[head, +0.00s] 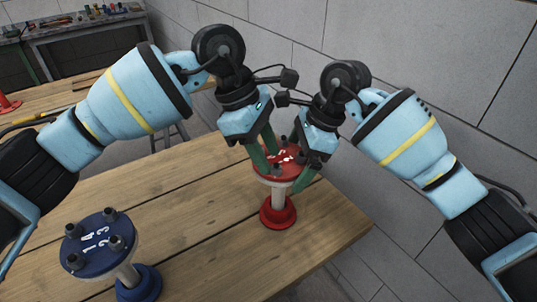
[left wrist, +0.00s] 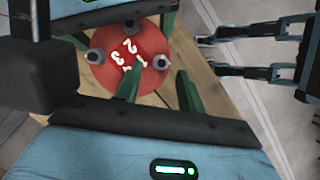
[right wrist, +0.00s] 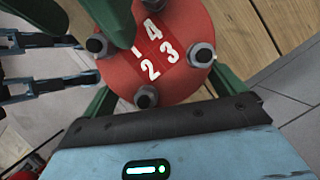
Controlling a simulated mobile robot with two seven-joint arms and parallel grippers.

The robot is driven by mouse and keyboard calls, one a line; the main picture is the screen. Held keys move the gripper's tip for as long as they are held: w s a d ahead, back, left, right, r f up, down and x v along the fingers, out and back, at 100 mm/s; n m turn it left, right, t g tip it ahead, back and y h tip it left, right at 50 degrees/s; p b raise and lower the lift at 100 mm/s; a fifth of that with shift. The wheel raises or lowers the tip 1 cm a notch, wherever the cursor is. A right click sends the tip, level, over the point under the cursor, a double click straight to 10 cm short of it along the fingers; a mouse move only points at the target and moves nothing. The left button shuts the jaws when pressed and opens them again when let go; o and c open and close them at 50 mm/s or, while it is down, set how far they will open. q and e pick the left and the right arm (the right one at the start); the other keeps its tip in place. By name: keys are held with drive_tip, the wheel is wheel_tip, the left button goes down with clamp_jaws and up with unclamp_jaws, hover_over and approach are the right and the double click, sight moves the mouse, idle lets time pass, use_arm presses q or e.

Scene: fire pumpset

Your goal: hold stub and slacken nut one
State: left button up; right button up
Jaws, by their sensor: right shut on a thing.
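The red stub (head: 278,212) stands upright on the table, with a numbered flange (left wrist: 112,76) on top that carries bolts and nuts. Nut one (right wrist: 97,46) is beside the white 1; it also shows in the left wrist view (left wrist: 162,62). My right gripper (right wrist: 165,95) is shut on the red flange, one finger at each side of its rim. My left gripper (left wrist: 158,88) is open above the flange. One of its fingers is over the flange and the other outside the rim, close to nut one.
A blue stub (head: 137,284) with a numbered flange stands at the front left of the wooden table (head: 200,215). The table's right edge is close to the red stub. Grey walls rise behind. A workbench with tools (head: 85,22) is at the far left.

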use_arm(q)
drive_tip(key=shift+s+d+f, duration=0.1)
drive_tip(key=shift+d+f, duration=0.15)
drive_tip(key=shift+f, duration=0.3)
use_arm(e)
drive_tip(key=shift+r, duration=0.1)
use_arm(q)
clamp_jaws()
drive_tip(key=shift+n, duration=0.4)
drive_tip(key=n+t, duration=0.1)
drive_tip(key=n, duration=0.1)
drive_tip(key=n+t, duration=0.1)
drive_tip(key=n, duration=0.1)
drive_tip(key=shift+s, duration=0.35)
use_arm(e)
drive_tip(key=shift+c, duration=0.2)
use_arm(q)
drive_tip(key=n, duration=0.2)
drive_tip(key=n+t, duration=0.1)
drive_tip(key=n, duration=0.1)
drive_tip(key=n+t, duration=0.1)
drive_tip(key=shift+s+d+n+y, duration=0.15)
drive_tip(key=shift+s+n+y, duration=0.15)
drive_tip(key=shift+n+y, duration=0.1)
use_arm(e)
drive_tip(key=shift+a, duration=0.1)
